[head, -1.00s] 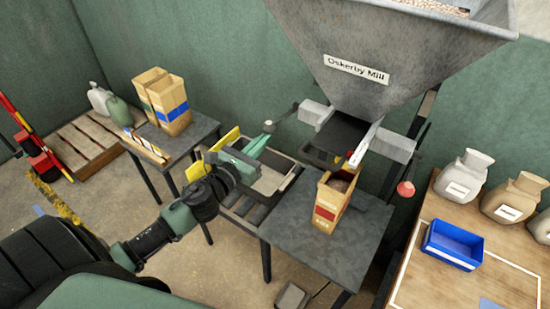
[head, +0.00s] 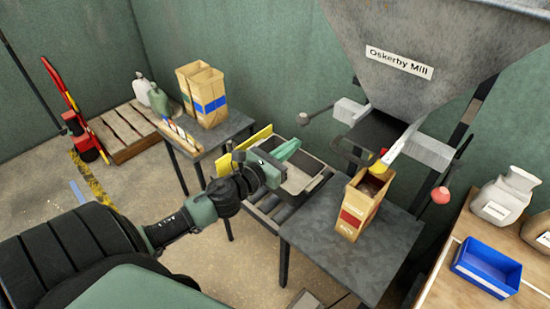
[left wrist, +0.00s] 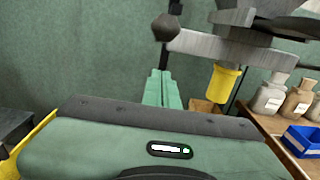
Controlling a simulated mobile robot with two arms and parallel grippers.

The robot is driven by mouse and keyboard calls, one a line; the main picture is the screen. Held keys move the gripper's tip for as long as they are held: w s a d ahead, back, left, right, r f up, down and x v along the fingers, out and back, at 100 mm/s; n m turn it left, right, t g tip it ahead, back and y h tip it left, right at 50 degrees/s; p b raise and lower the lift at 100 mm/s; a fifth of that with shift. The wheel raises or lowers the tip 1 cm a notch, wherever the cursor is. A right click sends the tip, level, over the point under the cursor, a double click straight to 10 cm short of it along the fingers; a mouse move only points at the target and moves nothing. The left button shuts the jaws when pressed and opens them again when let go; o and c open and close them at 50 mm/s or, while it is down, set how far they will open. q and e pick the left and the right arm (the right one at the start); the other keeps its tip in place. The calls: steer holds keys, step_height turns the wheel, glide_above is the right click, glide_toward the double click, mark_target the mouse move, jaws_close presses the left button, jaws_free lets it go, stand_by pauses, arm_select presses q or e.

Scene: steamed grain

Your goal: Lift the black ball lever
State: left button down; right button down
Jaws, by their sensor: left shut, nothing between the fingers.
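The black ball lever (head: 303,119) sticks out to the left of the mill on a thin rod. Its dark ball (left wrist: 164,27) shows up close in the left wrist view, above and apart from my fingertips. My left gripper (head: 292,147) is just below and left of the ball in the head view, above the grey bin. Its green fingers (left wrist: 160,88) are shut with nothing between them. My right gripper is in neither view.
The mill hopper (head: 420,35) stands behind, with a red ball lever (head: 440,195) at right. An open paper bag (head: 357,212) stands under the yellow spout (head: 390,156). A grey bin (head: 305,177) lies below my gripper. A blue tray (head: 487,265) is at right.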

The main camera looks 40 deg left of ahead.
arm_select(q)
steer(key=s+a+r+b, duration=0.1)
steer(key=s+r, duration=0.1)
steer(key=s, duration=0.5)
steer(key=shift+s+r, duration=0.35)
steer(key=shift+s, duration=0.05)
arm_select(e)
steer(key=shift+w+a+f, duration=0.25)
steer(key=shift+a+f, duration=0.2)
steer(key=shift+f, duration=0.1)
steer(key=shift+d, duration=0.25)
